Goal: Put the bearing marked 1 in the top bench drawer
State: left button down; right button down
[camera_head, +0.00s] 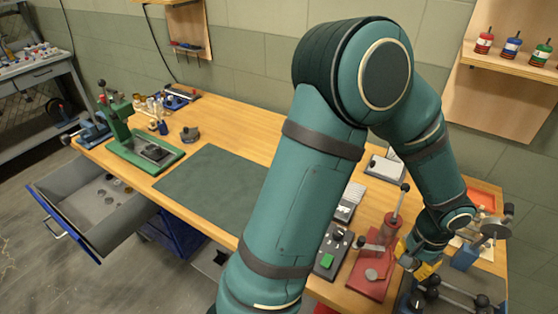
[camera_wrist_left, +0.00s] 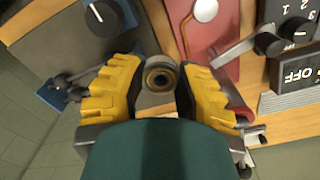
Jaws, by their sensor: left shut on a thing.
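My left gripper (camera_wrist_left: 158,92) has yellow fingers closed on a small dark ring with a copper-coloured inner band, the bearing (camera_wrist_left: 160,70). No number can be read on it. In the head view the yellow left gripper (camera_head: 421,265) is low at the right end of the bench, beside a red press, and the bearing cannot be made out there. A grey bench drawer (camera_head: 66,212) stands pulled out at the left end, just below the bench top, with several small round parts inside. My right gripper is not in view.
The red press (camera_head: 368,278) and a control box with a green button (camera_head: 328,261) stand near the gripper. A green press (camera_head: 120,130) stands above the drawer. The dark mat (camera_head: 205,185) is clear. My left arm hides part of the bench.

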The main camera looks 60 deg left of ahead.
aim_at(99, 201)
jog(key=k+j+u, duration=0.1)
jog(key=u, duration=0.25)
jog(key=j+u, duration=0.3)
jog(key=k+j+u, duration=0.15)
jog(key=j+u, duration=0.1)
jog(key=j, duration=0.25)
jog(key=k+j+u, duration=0.1)
jog(key=j, duration=0.65)
jog(key=j+u, duration=0.15)
jog(key=j, duration=1.25)
jog(key=k+j, duration=0.15)
jog(key=j, duration=0.5)
